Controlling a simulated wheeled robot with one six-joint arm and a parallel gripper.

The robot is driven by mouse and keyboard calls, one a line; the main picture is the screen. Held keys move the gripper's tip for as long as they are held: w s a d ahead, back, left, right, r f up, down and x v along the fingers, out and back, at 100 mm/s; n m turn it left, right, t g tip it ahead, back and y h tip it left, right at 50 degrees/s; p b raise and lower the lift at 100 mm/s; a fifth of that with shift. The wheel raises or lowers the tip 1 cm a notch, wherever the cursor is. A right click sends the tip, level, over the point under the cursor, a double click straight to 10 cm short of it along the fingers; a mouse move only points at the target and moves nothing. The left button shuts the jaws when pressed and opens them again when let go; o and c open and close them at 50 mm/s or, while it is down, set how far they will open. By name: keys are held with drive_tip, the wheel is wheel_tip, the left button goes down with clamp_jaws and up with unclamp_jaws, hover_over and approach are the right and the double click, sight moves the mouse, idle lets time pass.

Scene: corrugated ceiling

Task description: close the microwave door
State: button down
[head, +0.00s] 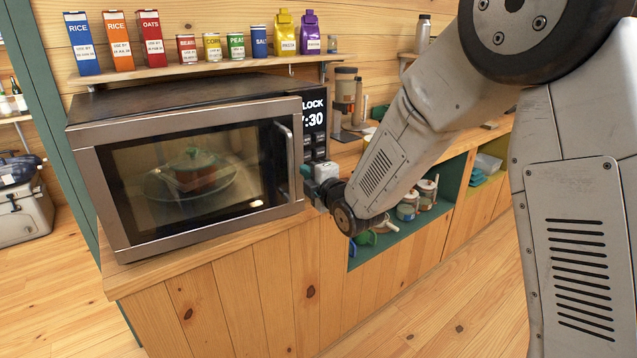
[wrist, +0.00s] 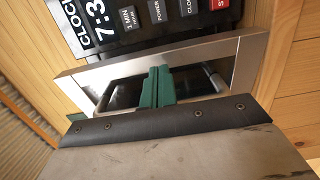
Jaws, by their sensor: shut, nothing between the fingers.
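The microwave (head: 180,100) stands on the wooden counter. Its silver-framed door (head: 115,215) has a dark window and a vertical handle (head: 286,160) on the right. The door's right edge stands forward of the control panel (head: 314,125) and hides part of the word CLOCK, so the door looks slightly ajar. My gripper (head: 318,186) is at the door's lower right, by the handle side. In the wrist view its green fingers (wrist: 156,80) are together and empty, in front of the door frame (wrist: 246,62) and window. I cannot tell whether they touch the door.
A lidded pot (head: 195,170) shows through the window. A shelf (head: 200,68) with boxes and cans runs above the microwave. The floor in front (head: 450,310) is clear.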

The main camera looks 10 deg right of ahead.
drive_tip(key=s+a+r+v, duration=0.1)
drive_tip(key=r+v, duration=0.1)
drive_tip(key=v, duration=1.1)
drive_tip(key=shift+h, duration=0.3)
drive_tip(key=x, duration=1.4)
drive_tip(key=shift+w+a, duration=0.2)
drive_tip(key=shift+w, duration=0.1)
